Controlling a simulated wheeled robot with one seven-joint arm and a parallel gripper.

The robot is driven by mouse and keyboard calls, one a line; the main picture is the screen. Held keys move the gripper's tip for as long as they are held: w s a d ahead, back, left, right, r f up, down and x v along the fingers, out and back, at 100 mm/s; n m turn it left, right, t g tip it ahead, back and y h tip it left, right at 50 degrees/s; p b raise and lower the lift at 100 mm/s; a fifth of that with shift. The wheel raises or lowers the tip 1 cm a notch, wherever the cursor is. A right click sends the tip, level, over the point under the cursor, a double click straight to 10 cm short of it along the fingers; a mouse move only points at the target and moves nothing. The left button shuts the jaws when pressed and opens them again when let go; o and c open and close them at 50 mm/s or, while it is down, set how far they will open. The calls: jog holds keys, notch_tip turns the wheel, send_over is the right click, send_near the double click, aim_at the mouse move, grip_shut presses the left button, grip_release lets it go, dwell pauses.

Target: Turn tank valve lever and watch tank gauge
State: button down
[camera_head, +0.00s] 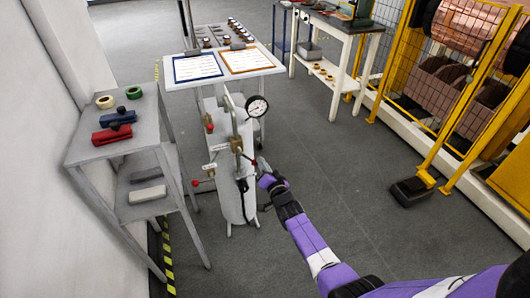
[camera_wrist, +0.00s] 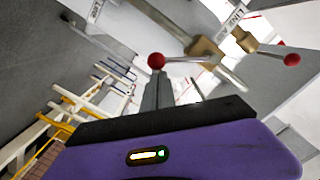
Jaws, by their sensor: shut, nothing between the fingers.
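The tank (camera_head: 236,190) is a narrow pale upright unit in the middle of the head view. Its round white gauge (camera_head: 257,107) sits at the top right; the reading is too small to tell. In the wrist view a brass valve (camera_wrist: 205,48) carries a thin lever ending in a red ball (camera_wrist: 157,60). A second brass valve (camera_wrist: 245,40) has a lever with another red ball (camera_wrist: 292,60). My gripper (camera_wrist: 158,88) is shut and empty, its fingertips just below the first red ball; I cannot tell whether they touch. My gripper also shows right of the tank in the head view (camera_head: 262,166).
A grey shelf table (camera_head: 85,148) with tape rolls and a red tool stands left. A white table (camera_head: 188,82) with two clipboards is behind the tank. A yellow-framed cage (camera_head: 440,150) is right. Open floor (camera_head: 335,185) lies between the tank and cage.

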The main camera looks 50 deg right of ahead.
jog(key=w+a+f+m+b, duration=0.1)
jog(key=m+b, duration=0.1)
jog(key=a+f+m+b, duration=0.1)
jog(key=m+b, duration=0.1)
jog(key=m, duration=0.1)
jog(key=w+a+f+m+b, duration=0.1)
jog(key=a+m+b, duration=0.1)
jog(key=shift+w+f+m, duration=0.3)
jog(key=shift+w, duration=0.05)
jog(key=shift+w+a+r+b, duration=0.1)
jog(key=shift+b, duration=0.2)
dwell(0.3)
